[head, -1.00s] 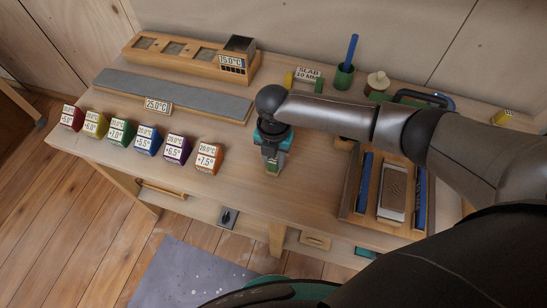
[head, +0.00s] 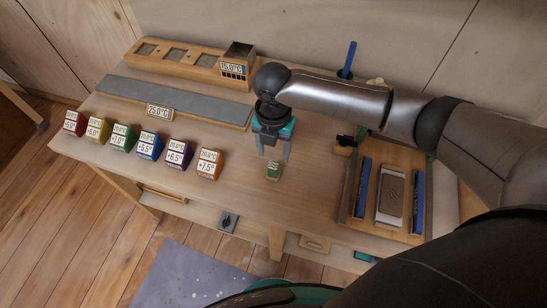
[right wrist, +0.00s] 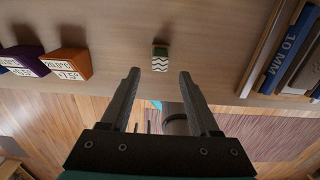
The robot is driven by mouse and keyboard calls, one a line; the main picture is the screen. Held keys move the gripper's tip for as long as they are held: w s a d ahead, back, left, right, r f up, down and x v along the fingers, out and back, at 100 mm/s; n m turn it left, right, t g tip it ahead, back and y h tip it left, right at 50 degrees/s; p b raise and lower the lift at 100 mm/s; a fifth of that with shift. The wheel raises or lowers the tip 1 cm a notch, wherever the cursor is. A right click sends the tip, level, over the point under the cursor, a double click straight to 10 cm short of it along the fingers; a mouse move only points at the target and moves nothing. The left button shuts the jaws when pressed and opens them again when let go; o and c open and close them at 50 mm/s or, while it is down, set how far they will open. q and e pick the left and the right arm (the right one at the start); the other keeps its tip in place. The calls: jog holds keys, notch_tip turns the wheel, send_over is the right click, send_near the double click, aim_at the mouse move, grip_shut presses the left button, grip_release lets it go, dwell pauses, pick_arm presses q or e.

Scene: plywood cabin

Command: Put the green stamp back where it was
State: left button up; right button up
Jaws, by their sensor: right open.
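The small green stamp (head: 273,171) stands alone on the bare wooden bench top, towards the front edge. Its pale face with a dark zigzag shows in the right wrist view (right wrist: 160,60). My right gripper (head: 273,156) is open and empty, with its two fingers apart behind and above the stamp. In the right wrist view the stamp lies just beyond the gap between the fingertips (right wrist: 159,74), clear of both. My left gripper does not show.
A row of several coloured temperature blocks (head: 208,163) stands to the left, the orange one nearest. Behind is a long grey slab (head: 170,98). A wooden tray (head: 347,202) with blue-edged pieces lies to the right. The bench around the stamp is clear.

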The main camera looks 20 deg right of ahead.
aim_at(273, 164)
notch_tip(273, 164, up, 5)
jog(key=shift+r, duration=0.1)
dwell(0.7)
